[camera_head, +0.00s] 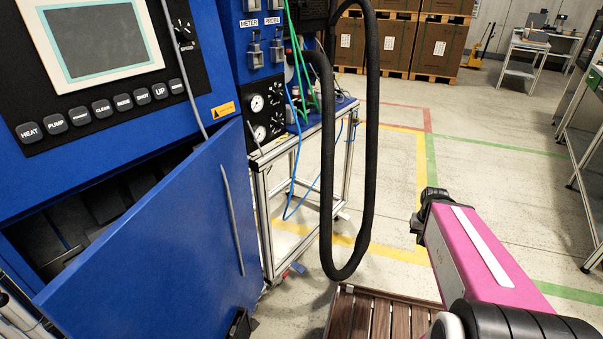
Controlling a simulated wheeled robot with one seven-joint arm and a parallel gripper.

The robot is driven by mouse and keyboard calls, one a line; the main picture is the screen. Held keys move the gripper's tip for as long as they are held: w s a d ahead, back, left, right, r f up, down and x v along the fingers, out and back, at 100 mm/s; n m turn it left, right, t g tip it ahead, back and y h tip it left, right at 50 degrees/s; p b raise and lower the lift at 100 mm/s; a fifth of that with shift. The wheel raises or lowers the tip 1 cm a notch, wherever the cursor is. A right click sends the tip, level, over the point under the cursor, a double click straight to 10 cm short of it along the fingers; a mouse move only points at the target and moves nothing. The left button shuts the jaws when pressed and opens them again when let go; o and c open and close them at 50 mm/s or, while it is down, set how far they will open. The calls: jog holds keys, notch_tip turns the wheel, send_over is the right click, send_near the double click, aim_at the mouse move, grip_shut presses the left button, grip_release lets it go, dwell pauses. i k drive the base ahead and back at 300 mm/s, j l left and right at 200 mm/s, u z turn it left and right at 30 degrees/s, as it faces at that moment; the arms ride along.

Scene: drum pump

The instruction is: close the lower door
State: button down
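The lower door (180,235) is a blue panel on the front of the blue machine (110,168). It stands ajar, swung outward, with a dark gap between its upper left edge and the cabinet. A long thin grey handle (232,220) runs down its right part. The dark inside of the cabinet (70,225) shows at the left. My magenta arm link (480,255) is at the right, well apart from the door. I cannot make out my gripper or its fingers. A small dark piece (240,325) shows at the door's bottom edge; I cannot tell what it is.
A control panel (105,75) with a screen and buttons sits above the door. A thick black hose (325,170) hangs in a loop between the machine and my arm. A metal-framed cart (300,170) stands behind. A slatted brown surface (375,315) lies below. Floor is open beyond.

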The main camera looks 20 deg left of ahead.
aim_at(168, 268)
jog(key=u, duration=2.55)
